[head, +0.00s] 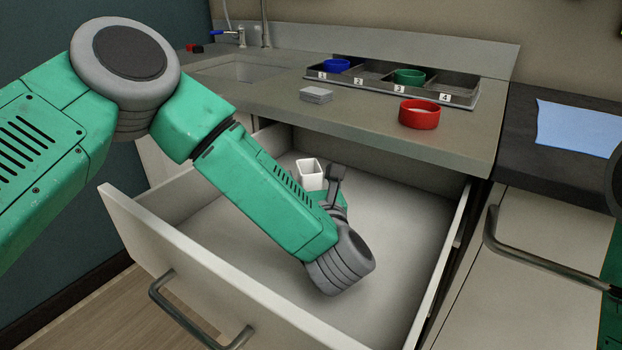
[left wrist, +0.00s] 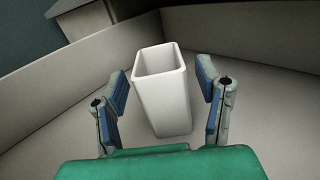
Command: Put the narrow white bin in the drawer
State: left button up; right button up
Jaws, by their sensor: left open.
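The narrow white bin (head: 310,172) stands upright inside the open drawer (head: 388,215), toward its back, in the head view. In the left wrist view the bin (left wrist: 162,95) stands on the drawer floor, open at the top and empty as far as I see. My left gripper (left wrist: 163,85) is open, with one blue-padded finger on each side of the bin and visible gaps to both. In the head view my left arm reaches down into the drawer and hides most of that gripper. My right gripper is not in view.
The drawer front has a metal handle (head: 180,318). On the counter above are a red bowl (head: 419,115), a grey stack (head: 316,95) and a numbered tray (head: 462,99) with a blue bowl (head: 336,65) and a green bowl (head: 409,76). A blue cloth (head: 580,127) lies at right.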

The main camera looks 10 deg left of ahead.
pick_arm(q)
jog(key=v, duration=0.4)
jog(key=p+v, duration=0.1)
jog(key=v, duration=0.1)
jog(key=shift+d+r, duration=0.1)
jog(key=shift+r, duration=0.2)
jog(key=shift+s+d, duration=0.3)
jog(key=shift+s, duration=0.4)
jog(key=shift+a, duration=0.1)
